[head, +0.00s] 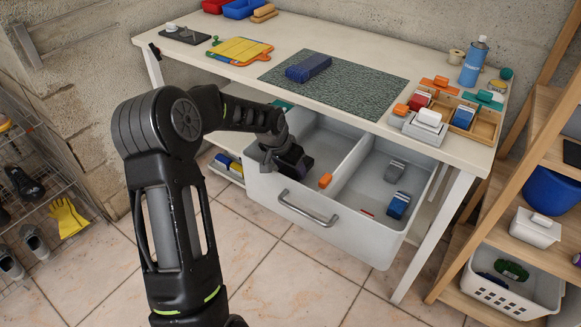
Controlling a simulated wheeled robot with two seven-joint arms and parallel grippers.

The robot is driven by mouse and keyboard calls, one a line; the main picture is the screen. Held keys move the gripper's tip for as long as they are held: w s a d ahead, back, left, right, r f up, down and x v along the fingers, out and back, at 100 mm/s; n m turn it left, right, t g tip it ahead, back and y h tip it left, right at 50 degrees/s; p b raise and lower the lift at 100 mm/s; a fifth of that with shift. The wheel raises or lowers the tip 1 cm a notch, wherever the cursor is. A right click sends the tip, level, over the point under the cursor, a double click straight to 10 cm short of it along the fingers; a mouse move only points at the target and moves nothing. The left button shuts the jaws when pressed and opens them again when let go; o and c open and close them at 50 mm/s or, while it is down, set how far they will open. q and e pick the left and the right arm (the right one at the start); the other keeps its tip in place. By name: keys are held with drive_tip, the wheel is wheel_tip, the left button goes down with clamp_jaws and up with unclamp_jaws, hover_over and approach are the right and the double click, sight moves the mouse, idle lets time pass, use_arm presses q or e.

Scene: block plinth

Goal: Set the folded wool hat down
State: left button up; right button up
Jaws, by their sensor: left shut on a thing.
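My left gripper (278,158) reaches in from the left over the left compartment of the open grey drawer (262,196). It is shut on a small dark purple item, which looks like the folded wool hat (304,166). The gripper and wrist hide part of the hat, and I cannot tell whether it touches the drawer floor. An orange block (325,180) lies to its right in the same compartment. My right gripper is not in view.
Grey and blue blocks (398,205) lie in the drawer's right compartment, beyond a divider (352,168). A wooden shelf (545,130) stands right.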

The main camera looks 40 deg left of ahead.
use_arm(q)
drive_tip(key=shift+f+b, duration=0.4)
drive_tip(key=shift+f, duration=0.2)
drive_tip(key=o, duration=1.4)
drive_tip(key=shift+o, duration=0.2)
drive_tip(key=shift+r, duration=0.1)
drive_tip(key=shift+r+p, duration=0.5)
drive_tip(key=v, duration=1.2)
drive_tip(key=shift+p, duration=0.35)
